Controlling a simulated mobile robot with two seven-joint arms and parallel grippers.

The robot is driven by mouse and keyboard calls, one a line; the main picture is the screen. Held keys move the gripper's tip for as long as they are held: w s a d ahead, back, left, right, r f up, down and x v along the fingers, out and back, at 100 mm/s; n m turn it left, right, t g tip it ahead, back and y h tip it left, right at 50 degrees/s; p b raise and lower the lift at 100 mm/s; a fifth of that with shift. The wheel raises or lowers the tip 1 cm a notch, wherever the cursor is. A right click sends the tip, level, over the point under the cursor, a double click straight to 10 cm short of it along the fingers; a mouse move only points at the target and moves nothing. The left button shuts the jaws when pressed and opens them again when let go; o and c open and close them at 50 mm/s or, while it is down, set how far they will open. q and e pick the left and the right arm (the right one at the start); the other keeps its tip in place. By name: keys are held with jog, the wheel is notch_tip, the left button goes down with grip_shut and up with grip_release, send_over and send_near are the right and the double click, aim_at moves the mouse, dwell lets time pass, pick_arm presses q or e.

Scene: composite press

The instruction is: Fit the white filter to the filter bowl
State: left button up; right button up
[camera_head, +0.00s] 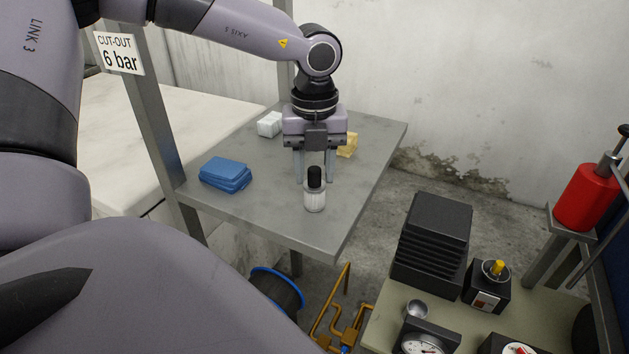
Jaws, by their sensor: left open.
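A small cylinder with a whitish body and a black top (315,197) stands upright on the grey metal table (270,215); it looks like the white filter. My left gripper (315,181) points down at it, open, with one finger on each side of the black top in the picture. I cannot tell whether the fingers touch it. A small round silvery cup (417,309) sits on the beige bench at the lower right; it may be the filter bowl, but I cannot be sure. My right gripper is not in view.
The beige bench (385,325) carries a black ribbed unit (432,240), a yellow-knobbed box (487,287) and a gauge (424,343). A red cylinder (585,197) stands right. A floor gap separates table and bench.

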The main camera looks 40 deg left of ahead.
pick_arm(q)
grip_shut()
jog(key=shift+r, duration=0.15)
jog(key=shift+r+p, duration=0.4)
jog(key=shift+r, duration=0.2)
jog(key=shift+r+p, duration=0.75)
jog(key=shift+r, duration=1)
